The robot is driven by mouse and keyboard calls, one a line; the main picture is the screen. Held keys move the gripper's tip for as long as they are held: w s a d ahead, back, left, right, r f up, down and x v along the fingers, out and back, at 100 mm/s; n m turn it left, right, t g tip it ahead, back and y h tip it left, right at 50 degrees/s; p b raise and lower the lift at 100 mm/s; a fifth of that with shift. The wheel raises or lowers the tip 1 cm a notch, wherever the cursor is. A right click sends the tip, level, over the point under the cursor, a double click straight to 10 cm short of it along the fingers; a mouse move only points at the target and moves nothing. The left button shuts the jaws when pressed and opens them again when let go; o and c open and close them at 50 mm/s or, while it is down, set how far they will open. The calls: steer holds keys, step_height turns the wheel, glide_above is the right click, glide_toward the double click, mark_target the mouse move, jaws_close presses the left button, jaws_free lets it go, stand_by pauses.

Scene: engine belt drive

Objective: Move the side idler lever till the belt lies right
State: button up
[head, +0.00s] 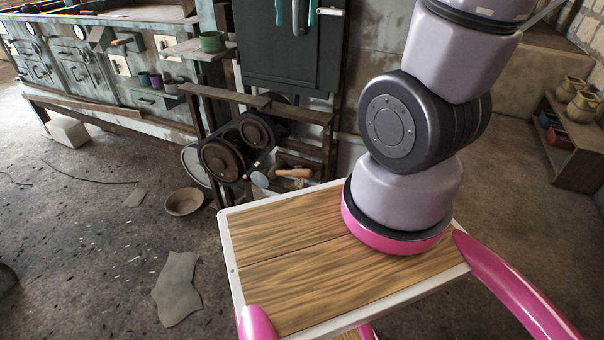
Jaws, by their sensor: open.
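The belt drive stands behind my wooden deck, left of my arm. It shows a large dark wheel (221,158) at the lower left and another dark wheel (257,131) at its upper right. A dark band seems to run around them, but how it lies is too small to tell. A light wooden handle (294,173), perhaps on the side idler lever, lies low to the right of the wheels. A pale grey disc (260,180) is beside it. My gripper is out of this view; my arm rises past the top edge.
A rusty frame (228,95) surrounds the drive, with a dark green cabinet (290,50) above. A shallow bowl (184,201) and a flat grey scrap (176,290) lie on the floor. A shelf with pots (572,105) stands at right. The left floor is mostly clear.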

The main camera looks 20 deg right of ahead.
mark_target(299, 175)
steer(key=w+a+f+n+g+h, duration=0.3)
steer(key=w+f, duration=0.5)
steer(key=f, duration=0.6)
steer(key=w+a+f+n+h, duration=0.2)
steer(key=f+h, duration=0.3)
steer(key=f, duration=0.8)
steer(key=w+a+f+n+h, duration=0.1)
steer(key=f+h, duration=0.5)
steer(key=f, duration=0.8)
step_height(299, 175, down, 14)
steer(key=s+d+n+t+h, duration=0.2)
steer(key=s+n+t+h, duration=0.15)
steer(key=t, duration=0.25)
steer(key=shift+n, duration=0.45)
steer(key=x, duration=0.7)
steer(key=w+x, duration=0.1)
steer(key=x, duration=0.2)
steer(key=shift+d+r, duration=0.1)
jaws_close()
